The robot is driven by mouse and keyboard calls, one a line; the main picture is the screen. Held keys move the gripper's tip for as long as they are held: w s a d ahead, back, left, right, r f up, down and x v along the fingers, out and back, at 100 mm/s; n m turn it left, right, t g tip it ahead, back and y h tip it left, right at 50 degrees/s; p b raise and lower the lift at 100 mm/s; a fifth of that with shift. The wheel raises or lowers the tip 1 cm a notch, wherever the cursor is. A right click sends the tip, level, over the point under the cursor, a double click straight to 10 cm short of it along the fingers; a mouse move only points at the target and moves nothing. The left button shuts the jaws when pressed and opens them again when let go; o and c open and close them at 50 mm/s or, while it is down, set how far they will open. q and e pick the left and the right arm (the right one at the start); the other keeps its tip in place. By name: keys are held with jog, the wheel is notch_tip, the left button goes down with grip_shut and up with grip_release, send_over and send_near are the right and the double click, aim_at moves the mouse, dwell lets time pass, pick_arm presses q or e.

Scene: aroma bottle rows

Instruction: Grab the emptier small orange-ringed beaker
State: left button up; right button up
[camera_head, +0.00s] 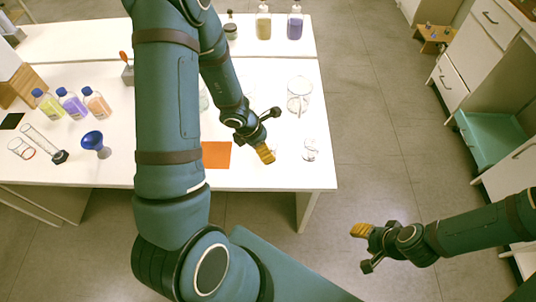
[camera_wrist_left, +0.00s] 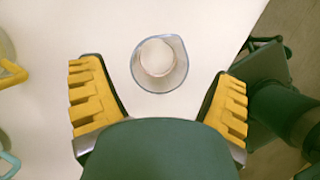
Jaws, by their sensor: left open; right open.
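My left gripper (camera_head: 270,133) is open above the right front part of the white table. In the left wrist view, a small clear beaker (camera_wrist_left: 181,74) stands upright between and beyond its open yellow fingers, touching neither. A pale round patch with a thin reddish rim shows inside it; I cannot tell how full it is. In the head view, a small glass beaker (camera_head: 310,150) stands near the right front table edge, right of the left gripper. My right gripper (camera_head: 361,249) is open and empty over the floor, right of the table.
A larger glass beaker (camera_head: 299,95) stands farther back. An orange square (camera_head: 216,155) lies left of the left gripper. A blue funnel (camera_head: 95,144), several bottles (camera_head: 72,103) and a red-ringed glass (camera_head: 21,149) are at the left. The table edge (camera_head: 327,140) is close on the right.

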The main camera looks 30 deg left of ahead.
pick_arm(q)
jog(key=b+x, duration=0.2)
jog(key=x, duration=0.3)
jog(key=shift+a, duration=0.1)
jog(key=shift+c, duration=0.4)
jog(key=c, duration=1.2)
